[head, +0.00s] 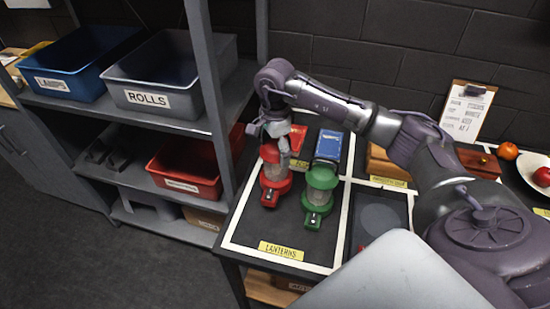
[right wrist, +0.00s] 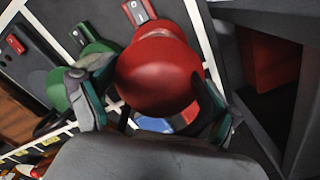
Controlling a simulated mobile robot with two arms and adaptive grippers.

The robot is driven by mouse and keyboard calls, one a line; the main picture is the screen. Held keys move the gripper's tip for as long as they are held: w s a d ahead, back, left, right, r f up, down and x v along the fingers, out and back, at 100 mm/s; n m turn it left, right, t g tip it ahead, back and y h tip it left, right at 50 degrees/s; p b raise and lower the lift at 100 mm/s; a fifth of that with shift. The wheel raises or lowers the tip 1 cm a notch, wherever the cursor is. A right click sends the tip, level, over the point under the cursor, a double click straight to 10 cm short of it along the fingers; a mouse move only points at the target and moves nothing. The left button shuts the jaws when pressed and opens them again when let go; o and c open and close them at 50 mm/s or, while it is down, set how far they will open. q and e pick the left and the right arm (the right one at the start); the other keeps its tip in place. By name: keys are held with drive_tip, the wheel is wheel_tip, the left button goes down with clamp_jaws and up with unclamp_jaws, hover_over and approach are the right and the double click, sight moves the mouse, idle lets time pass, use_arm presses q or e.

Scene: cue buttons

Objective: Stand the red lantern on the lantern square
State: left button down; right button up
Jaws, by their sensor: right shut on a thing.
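The red lantern (head: 273,172) is upright inside the left part of the lantern square (head: 238,222), a white-outlined area with a yellow LANTERNS label. I cannot tell whether its base touches the table. My right gripper (head: 277,140) comes down from above and is shut on the red lantern's upper part. In the right wrist view the red lantern (right wrist: 160,72) fills the space between the two fingers. A green lantern (head: 320,195) stands just right of it in the same square, and partly shows in the wrist view (right wrist: 95,60). My left gripper is not in view.
A red object (head: 298,137) and a blue one (head: 329,145) lie behind the lanterns. A shelf post (head: 208,90) and red bin (head: 182,172) are close on the left. The square's front is bare. My right arm covers much of the table's right side.

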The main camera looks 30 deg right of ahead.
wheel_tip(320, 180, down, 3)
drive_tip(key=shift+p, duration=0.45)
drive_tip(key=shift+f, duration=0.25)
drive_tip(key=shift+f+b, duration=0.2)
drive_tip(key=shift+b, duration=0.1)
drive_tip(key=o, duration=1.5)
drive_tip(key=shift+s, duration=0.1)
drive_tip(key=shift+r, duration=0.15)
